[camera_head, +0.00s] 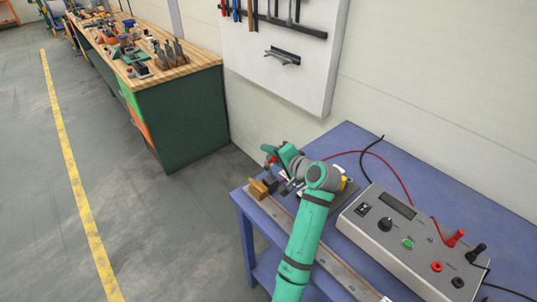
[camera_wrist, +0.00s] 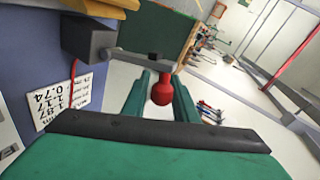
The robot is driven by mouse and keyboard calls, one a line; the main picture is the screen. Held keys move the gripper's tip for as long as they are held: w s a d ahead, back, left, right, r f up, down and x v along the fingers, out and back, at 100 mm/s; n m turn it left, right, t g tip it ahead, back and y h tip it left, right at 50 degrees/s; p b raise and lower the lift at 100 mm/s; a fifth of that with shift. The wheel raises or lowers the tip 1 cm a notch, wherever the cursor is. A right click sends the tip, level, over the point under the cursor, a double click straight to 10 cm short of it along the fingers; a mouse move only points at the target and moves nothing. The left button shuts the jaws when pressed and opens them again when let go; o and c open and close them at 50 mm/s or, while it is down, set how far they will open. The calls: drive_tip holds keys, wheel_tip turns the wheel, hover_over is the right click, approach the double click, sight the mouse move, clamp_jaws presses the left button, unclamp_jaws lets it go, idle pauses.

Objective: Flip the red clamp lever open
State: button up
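The red clamp lever (camera_wrist: 162,92) has a round knob and shows in the wrist view between my two green fingers. Its narrower stem runs away from the camera toward a small dark block. My gripper (camera_wrist: 161,82) has one finger on each side of the knob, with a thin gap on the left; the right finger is very close to it or touching. In the head view a small bit of red (camera_head: 271,159) shows at my gripper (camera_head: 267,155), over the far left corner of the blue table. My wrist hides most of the clamp there.
The blue table (camera_head: 352,135) carries a brass-coloured block (camera_head: 263,187) on a metal rail and a grey meter box (camera_head: 395,240) with red and black leads. A wall tool board (camera_head: 290,75) stands behind. A wooden-topped workbench (camera_head: 190,110) is at left, with open floor between.

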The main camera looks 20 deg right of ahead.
drive_tip(key=shift+o, duration=0.6)
drive_tip(key=v, duration=1)
drive_tip(key=shift+s, duration=0.45)
drive_tip(key=shift+w+d+r, duration=0.1)
